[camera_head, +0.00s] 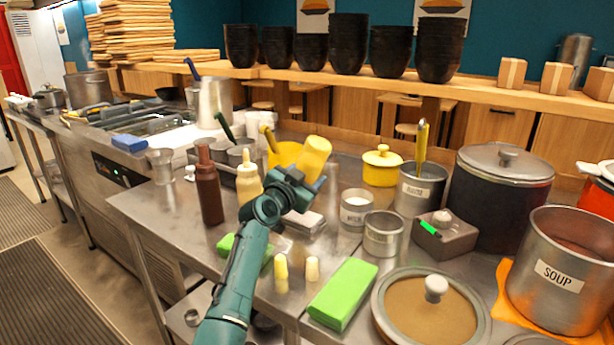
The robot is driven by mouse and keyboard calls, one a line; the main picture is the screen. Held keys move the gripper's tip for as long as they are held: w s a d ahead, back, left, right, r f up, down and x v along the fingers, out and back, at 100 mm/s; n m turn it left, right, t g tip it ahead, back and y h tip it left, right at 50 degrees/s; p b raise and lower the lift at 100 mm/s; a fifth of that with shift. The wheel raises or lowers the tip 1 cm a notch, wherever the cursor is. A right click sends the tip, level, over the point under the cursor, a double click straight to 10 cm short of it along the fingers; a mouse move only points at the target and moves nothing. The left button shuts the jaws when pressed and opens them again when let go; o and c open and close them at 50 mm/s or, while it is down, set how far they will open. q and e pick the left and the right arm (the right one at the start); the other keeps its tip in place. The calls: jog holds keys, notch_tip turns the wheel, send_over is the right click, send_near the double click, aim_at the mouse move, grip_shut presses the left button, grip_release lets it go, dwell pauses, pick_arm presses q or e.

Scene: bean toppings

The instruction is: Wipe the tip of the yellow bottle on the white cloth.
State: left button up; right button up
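A yellow bottle (314,153) is tilted with its broad end up, at the end of my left gripper (308,182). The gripper appears shut on it, above the counter. The bottle's tip is hidden behind the gripper. A small pale folded cloth (308,223) lies on the counter below the gripper, partly covered by my arm. I cannot see any contact between the tip and the cloth. A paler cream-yellow bottle (248,184) stands upright left of the gripper. My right gripper is not in view.
A brown bottle (209,190) stands at the left. A yellow cap (281,267) and a cream cap (313,268) stand near a green block (343,293). Metal tins (384,234), a grey box (444,236) and a soup pot (560,270) crowd the right.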

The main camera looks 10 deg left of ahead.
aim_at(324, 162)
pick_arm(q)
jog(key=shift+f+b, duration=0.4)
jog(key=shift+b, duration=0.05)
dwell(1.1)
jog(key=shift+s+d+f+p, duration=0.1)
jog(key=shift+s+d+p, duration=0.2)
jog(key=shift+d+p, duration=0.4)
jog(key=shift+s+d+r+p, duration=0.1)
jog(key=shift+s+d+p, duration=0.3)
jog(key=shift+d, duration=0.55)
jog(key=shift+s+d+f+p, duration=0.1)
jog(key=shift+s+d+p, duration=0.15)
jog(key=shift+d+p, duration=0.45)
jog(key=shift+d, duration=0.15)
notch_tip(324, 162, up, 6)
jog(key=p, duration=0.5)
jog(key=shift+r, duration=0.2)
